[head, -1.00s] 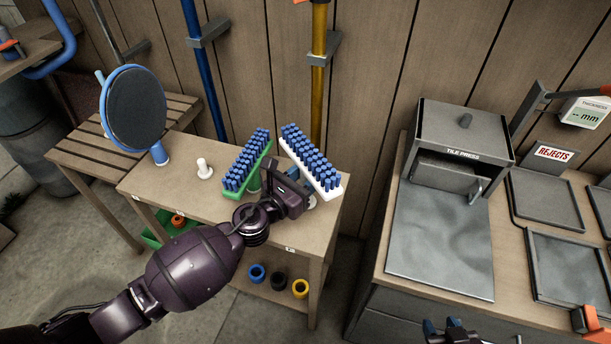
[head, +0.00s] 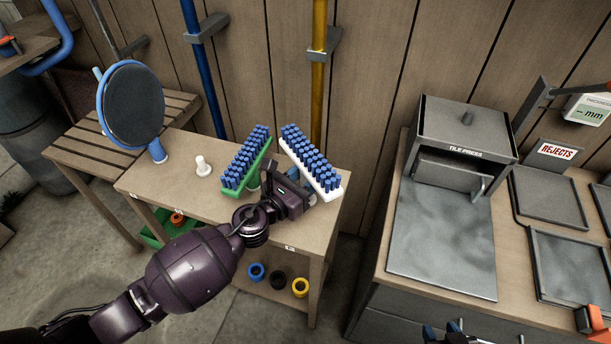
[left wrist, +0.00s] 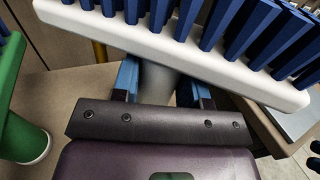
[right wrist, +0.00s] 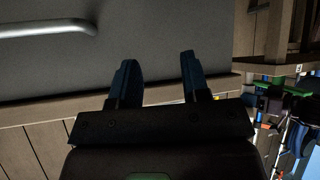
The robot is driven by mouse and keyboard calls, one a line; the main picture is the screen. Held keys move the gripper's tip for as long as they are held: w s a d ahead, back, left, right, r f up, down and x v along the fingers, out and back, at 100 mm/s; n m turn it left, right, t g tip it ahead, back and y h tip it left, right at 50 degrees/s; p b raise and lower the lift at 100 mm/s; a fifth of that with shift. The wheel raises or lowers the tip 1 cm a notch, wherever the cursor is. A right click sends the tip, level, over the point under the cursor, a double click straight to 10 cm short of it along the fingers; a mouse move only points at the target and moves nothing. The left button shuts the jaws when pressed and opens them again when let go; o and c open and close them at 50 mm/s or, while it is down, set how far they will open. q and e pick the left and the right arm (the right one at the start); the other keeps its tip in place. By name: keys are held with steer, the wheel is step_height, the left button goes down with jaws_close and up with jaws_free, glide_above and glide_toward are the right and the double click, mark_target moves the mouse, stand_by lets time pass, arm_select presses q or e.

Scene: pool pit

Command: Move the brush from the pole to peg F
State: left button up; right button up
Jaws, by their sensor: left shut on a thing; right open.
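A white brush (head: 312,160) with blue bristles sits at the right end of the wooden bench (head: 175,188), bristles up. My left gripper (head: 300,186) is shut on the grey neck (left wrist: 158,82) under this brush; the white block (left wrist: 180,45) spans just beyond the fingers in the left wrist view. Whether the neck rests on a peg is hidden. A green brush (head: 246,160) with blue bristles stands just left of it. A bare white peg (head: 203,166) stands further left. Labels on the bench front are too small to read. My right gripper (right wrist: 158,75) is open and empty.
A round dark pad with a blue rim (head: 133,105) stands at the bench's left. A blue pole (head: 203,75) and a yellow pole (head: 318,75) are on the wall behind. A tile press (head: 463,140) and trays (head: 548,197) occupy the right counter. Coloured rings (head: 257,272) lie on the lower shelf.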

arm_select(q)
steer(key=shift+f+b, duration=0.55)
steer(key=shift+f, duration=0.2)
arm_select(e)
steer(key=shift+d+f, duration=0.15)
steer(key=shift+f, duration=0.65)
arm_select(q)
steer(key=shift+f, duration=0.2)
arm_select(e)
steer(key=shift+s+f, duration=0.3)
steer(key=shift+s+f+g, duration=0.1)
steer(key=shift+s+g, duration=0.1)
steer(key=shift+g, duration=0.1)
arm_select(q)
steer(key=shift+f, duration=0.1)
arm_select(e)
steer(key=shift+f, duration=0.1)
arm_select(q)
steer(key=shift+f+b, duration=0.3)
steer(key=shift+b, duration=0.15)
arm_select(e)
steer(key=shift+s+f, duration=0.15)
steer(key=shift+f, duration=0.2)
arm_select(q)
steer(key=shift+f, duration=0.4)
arm_select(e)
steer(key=shift+f, duration=0.3)
